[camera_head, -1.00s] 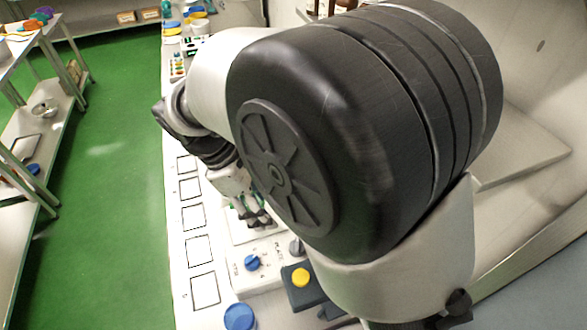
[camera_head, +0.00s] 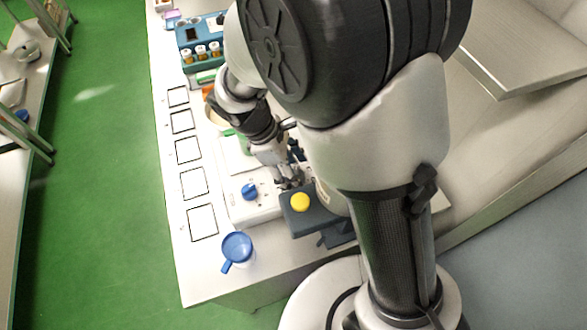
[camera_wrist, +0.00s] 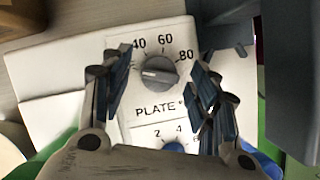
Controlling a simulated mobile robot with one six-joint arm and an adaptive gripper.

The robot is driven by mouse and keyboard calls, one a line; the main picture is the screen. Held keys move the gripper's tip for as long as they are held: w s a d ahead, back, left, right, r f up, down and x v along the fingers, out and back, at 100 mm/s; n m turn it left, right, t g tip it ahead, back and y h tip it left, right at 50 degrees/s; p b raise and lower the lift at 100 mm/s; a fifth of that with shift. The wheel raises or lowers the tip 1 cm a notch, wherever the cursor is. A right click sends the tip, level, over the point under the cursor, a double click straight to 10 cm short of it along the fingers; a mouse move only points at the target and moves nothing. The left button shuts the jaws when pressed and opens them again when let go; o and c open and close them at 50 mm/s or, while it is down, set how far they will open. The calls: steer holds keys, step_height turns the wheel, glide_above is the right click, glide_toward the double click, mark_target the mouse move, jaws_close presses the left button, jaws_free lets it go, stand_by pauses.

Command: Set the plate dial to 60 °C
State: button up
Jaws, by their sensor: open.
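The plate dial (camera_wrist: 159,73) is a grey round knob on a white panel (camera_wrist: 150,110) marked 40, 60, 80 and PLATE. In the wrist view its white pointer line points left, short of the 40 mark. My gripper (camera_wrist: 158,90) is open, with one finger left and one right of the dial; I see no contact. In the head view my gripper (camera_head: 290,178) is over the panel's right part and hides the dial. A blue knob (camera_head: 249,191) with marks 2, 4, 6 sits beside it; its edge (camera_wrist: 173,147) shows in the wrist view.
A dark blue-grey box (camera_head: 318,222) with a yellow button (camera_head: 300,202) stands close to my gripper. A vial rack (camera_head: 202,48) stands farther back. Outlined squares run along the bench's left side.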

steer(key=c, duration=1.1)
